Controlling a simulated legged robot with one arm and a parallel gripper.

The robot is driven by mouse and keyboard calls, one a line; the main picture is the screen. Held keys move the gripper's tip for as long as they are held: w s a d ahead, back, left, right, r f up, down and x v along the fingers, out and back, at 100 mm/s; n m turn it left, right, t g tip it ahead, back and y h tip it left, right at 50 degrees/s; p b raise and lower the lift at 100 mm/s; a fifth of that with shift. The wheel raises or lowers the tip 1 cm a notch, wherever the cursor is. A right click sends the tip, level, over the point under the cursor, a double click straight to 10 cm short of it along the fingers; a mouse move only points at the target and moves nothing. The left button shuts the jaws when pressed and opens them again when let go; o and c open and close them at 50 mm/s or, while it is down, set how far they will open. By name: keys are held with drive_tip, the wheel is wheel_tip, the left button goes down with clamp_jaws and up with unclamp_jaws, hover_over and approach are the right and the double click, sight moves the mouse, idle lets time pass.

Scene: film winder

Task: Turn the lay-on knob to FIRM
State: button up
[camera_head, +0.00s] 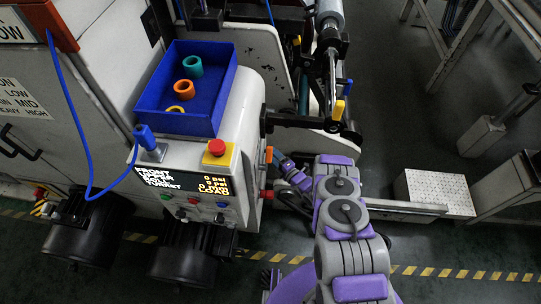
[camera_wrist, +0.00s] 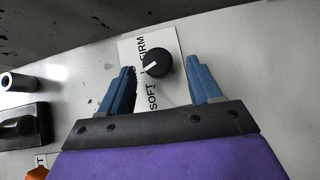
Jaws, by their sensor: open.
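The lay-on knob (camera_wrist: 158,62) is round and black with a white pointer mark. It sits on a white label plate (camera_wrist: 173,92) in the wrist view. The plate reads FIRM beside the knob toward the top and SOFT below it, with the text turned sideways. The white mark lies on the knob's left side, slanting slightly down. My gripper (camera_wrist: 166,76) is open, its two blue fingers on either side of the knob with gaps showing. Contact is not visible. In the head view the arm reaches to the machine's right side, and the knob is hidden.
A dark fixture (camera_wrist: 22,127) and a metal cylinder (camera_wrist: 18,82) stick out left of the plate. In the head view, a blue tray (camera_head: 212,112) with rings tops the console, beside a red button (camera_head: 216,148). A roller arm (camera_head: 331,75) stands above my arm.

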drive_tip(key=shift+w+a+b, duration=0.2)
drive_tip(key=shift+w+b, duration=0.1)
drive_tip(key=shift+w, duration=0.6)
drive_tip(key=shift+a, duration=0.6)
drive_tip(key=shift+c, duration=0.2)
drive_tip(key=shift+d, duration=0.35)
drive_tip(key=c, duration=0.6)
drive_tip(key=shift+a, duration=0.1)
drive_tip(key=c, duration=0.4)
